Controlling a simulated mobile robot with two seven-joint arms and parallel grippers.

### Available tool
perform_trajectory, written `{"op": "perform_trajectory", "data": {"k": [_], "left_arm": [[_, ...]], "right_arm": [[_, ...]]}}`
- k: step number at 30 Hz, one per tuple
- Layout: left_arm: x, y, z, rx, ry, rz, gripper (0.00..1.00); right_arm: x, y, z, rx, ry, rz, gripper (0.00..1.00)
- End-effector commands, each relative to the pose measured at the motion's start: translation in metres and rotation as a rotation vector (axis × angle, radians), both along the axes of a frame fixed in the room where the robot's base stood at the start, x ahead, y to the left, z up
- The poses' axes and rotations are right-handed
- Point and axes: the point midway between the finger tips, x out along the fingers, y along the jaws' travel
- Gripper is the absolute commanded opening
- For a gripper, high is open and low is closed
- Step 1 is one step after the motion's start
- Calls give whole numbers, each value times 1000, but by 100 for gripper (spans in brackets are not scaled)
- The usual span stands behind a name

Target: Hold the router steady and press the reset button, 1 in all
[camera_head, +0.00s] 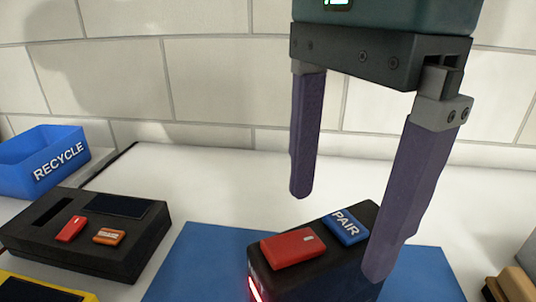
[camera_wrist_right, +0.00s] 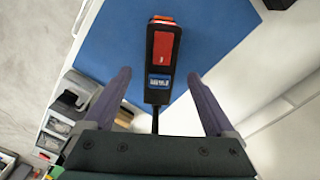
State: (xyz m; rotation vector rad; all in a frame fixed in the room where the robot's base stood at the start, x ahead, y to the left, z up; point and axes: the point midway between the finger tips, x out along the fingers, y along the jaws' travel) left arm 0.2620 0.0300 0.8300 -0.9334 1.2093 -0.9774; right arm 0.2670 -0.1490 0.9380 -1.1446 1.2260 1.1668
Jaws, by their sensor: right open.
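The router is a black box (camera_head: 320,281) on a blue mat (camera_head: 190,268). A large red button (camera_head: 293,248) and a blue button marked PAIR (camera_head: 345,227) are on its top. No label is readable on the red button. A red light glows on the router's end. In the wrist view the router (camera_wrist_right: 151,60) lies lengthwise between the fingers, with the red button (camera_wrist_right: 162,46) farther away and the blue button (camera_wrist_right: 159,82) nearer. My right gripper (camera_head: 338,236) is open and empty, its purple fingers above and around the router's blue-button end. My left gripper is out of view.
A black device (camera_head: 115,255) with small red and orange buttons stands at the left, beside a blue RECYCLE bin (camera_head: 40,160). A yellow-edged item (camera_head: 40,290) is at lower left. A tiled wall (camera_head: 220,80) closes the back. White surface lies bare behind the mat.

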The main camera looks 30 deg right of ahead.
Motion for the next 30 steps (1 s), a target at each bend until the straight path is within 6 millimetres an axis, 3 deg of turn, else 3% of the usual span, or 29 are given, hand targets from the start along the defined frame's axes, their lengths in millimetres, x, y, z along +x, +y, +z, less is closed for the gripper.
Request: {"op": "perform_trajectory", "data": {"k": [5,18,30], "left_arm": [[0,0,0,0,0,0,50],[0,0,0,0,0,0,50],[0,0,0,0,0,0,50]], "right_arm": [[-1,-6,-17,-27,6,-11,90],[-1,-5,-89,-22,6,-9,90],[0,-5,-99,-20,1,-6,90]]}}
